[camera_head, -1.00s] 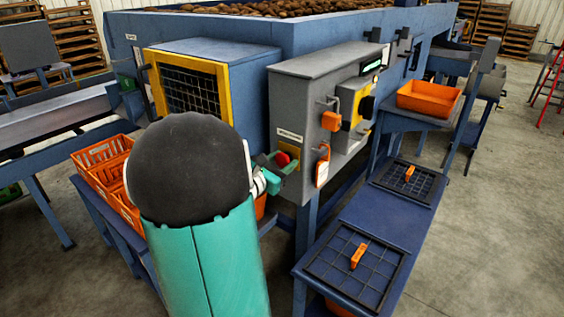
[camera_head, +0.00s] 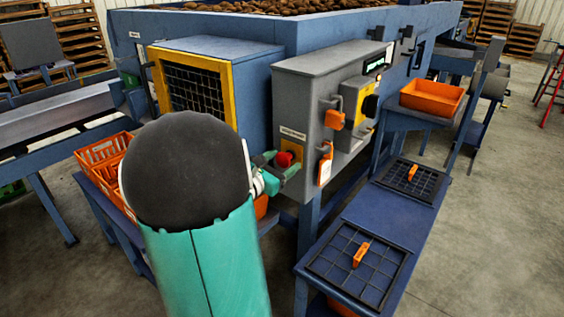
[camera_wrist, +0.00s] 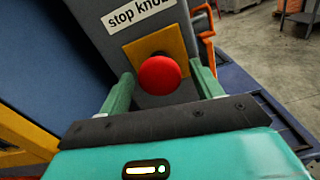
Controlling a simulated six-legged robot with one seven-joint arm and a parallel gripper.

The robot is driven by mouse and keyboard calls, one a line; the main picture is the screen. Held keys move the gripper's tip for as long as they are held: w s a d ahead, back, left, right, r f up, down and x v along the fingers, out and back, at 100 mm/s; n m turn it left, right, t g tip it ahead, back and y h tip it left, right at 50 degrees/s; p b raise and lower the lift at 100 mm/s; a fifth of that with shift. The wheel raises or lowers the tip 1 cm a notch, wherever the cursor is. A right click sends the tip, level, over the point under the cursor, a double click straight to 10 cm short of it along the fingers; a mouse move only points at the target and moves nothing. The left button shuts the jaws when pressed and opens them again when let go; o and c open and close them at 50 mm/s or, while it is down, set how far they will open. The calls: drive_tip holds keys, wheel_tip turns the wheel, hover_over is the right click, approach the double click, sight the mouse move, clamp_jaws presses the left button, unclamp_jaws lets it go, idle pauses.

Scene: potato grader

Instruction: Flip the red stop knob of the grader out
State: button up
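The red stop knob (camera_wrist: 160,76) sits on a yellow plate (camera_wrist: 146,51) on the grey cabinet's near face, under a label reading "stop knob" (camera_wrist: 137,11). The knob also shows in the head view (camera_head: 284,159). My gripper (camera_wrist: 163,84) is open, with one green finger on each side of the knob in the wrist view. I see gaps between the fingers and the knob there, and cannot tell whether either fingertip touches the plate. In the head view my gripper (camera_head: 277,168) is partly hidden by my own arm.
A yellow-framed guard (camera_head: 190,85) stands left. A blue bench (camera_head: 385,225) with mesh panels lies at right. Orange crates (camera_head: 100,150) stand at left.

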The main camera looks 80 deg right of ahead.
drive_tip(key=v, duration=1.3)
drive_tip(key=shift+a, duration=0.35)
drive_tip(key=shift+w, duration=0.15)
drive_tip(key=w+a+m+t+y, duration=0.3)
drive_tip(key=a+m+t+y, duration=0.1)
drive_tip(key=a, duration=0.9)
drive_tip(key=w+a+r+m+t+y, duration=0.1)
drive_tip(key=w+a+m+t+y, duration=0.2)
drive_tip(key=a+y, duration=0.4)
drive_tip(key=w+a+m+t+y, duration=0.4)
drive_tip(key=w+a+t+y, duration=0.1)
drive_tip(key=a, duration=1.5)
drive_tip(key=shift+a+r+m+t+y, duration=0.2)
drive_tip(key=shift+a+m+t+y, duration=0.1)
drive_tip(key=c, duration=0.6)
drive_tip(key=shift+d, duration=0.2)
drive_tip(key=shift+c, duration=0.2)
